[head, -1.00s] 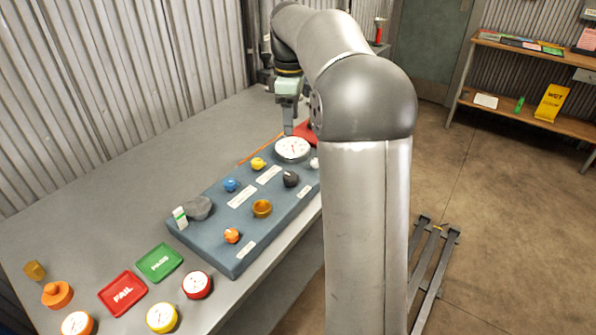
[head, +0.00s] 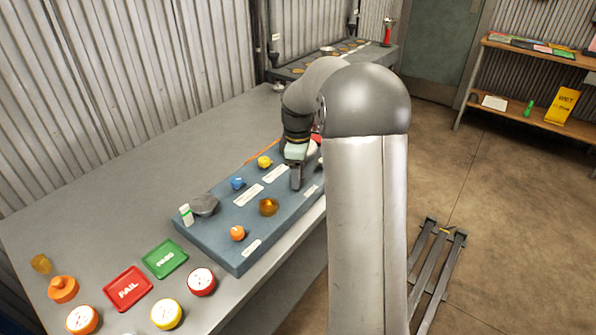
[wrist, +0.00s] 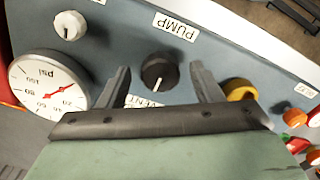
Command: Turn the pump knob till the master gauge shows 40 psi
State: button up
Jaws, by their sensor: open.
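A black knob (wrist: 158,72) with a pale pointer line stands between the fingers of my gripper (wrist: 160,68) in the wrist view. The fingers are open, one on each side, with gaps to the knob. A PUMP label (wrist: 176,25) is above the knob, and a partly hidden VENT label (wrist: 148,101) is below it. A white round psi gauge (wrist: 45,86) with a red needle is at left; its exact reading is unclear. In the head view my gripper (head: 296,183) is low over the blue-grey panel (head: 236,262) and hides the black knob. The gauge is mostly hidden there.
A white knob (wrist: 69,25) is near the gauge, and a yellow knob (wrist: 240,90) is just right of my right finger. The panel also holds blue (head: 237,183), amber (head: 268,207) and orange (head: 237,233) parts. FAIL (head: 128,289) and PASS (head: 165,259) trays lie in front.

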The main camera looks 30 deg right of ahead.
jog(key=shift+f, duration=0.1)
jog(key=c, duration=1)
jog(key=shift+m, duration=0.4)
jog(key=m, duration=0.6)
jog(key=shift+a+m+p, duration=0.1)
jog(key=shift+m+p, duration=0.2)
jog(key=shift+p, duration=0.05)
jog(key=m, duration=0.3)
jog(key=shift+m, duration=2.2)
jog(key=shift+p, duration=0.3)
